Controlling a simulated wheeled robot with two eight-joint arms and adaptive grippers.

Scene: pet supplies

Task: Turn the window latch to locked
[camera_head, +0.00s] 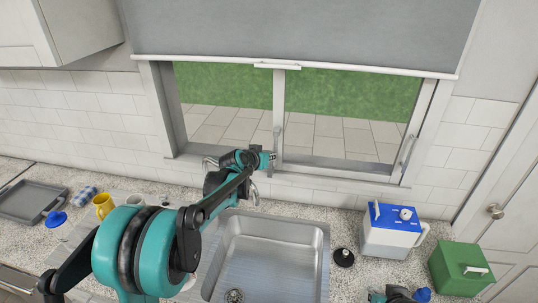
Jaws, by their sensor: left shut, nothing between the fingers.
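The window (279,90) is above the sink, with a pale handle (277,137) upright on its middle post. A second handle (408,150) sits tilted on the right frame. I cannot tell from this view which handle is the latch or whether it is locked. My left gripper (268,161) is shut and empty, just below the lower end of the middle handle; whether they touch is unclear. A small teal and black part of my right arm (397,293) shows at the bottom edge; its jaw state cannot be seen.
The steel sink (318,255) lies below the window, with a faucet partly behind my left arm. A blue-lidded white container (391,238) and a green box (460,268) stand at right. A yellow mug (103,205) and grey tray (25,202) are at left. A grey blind (300,30) hangs above.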

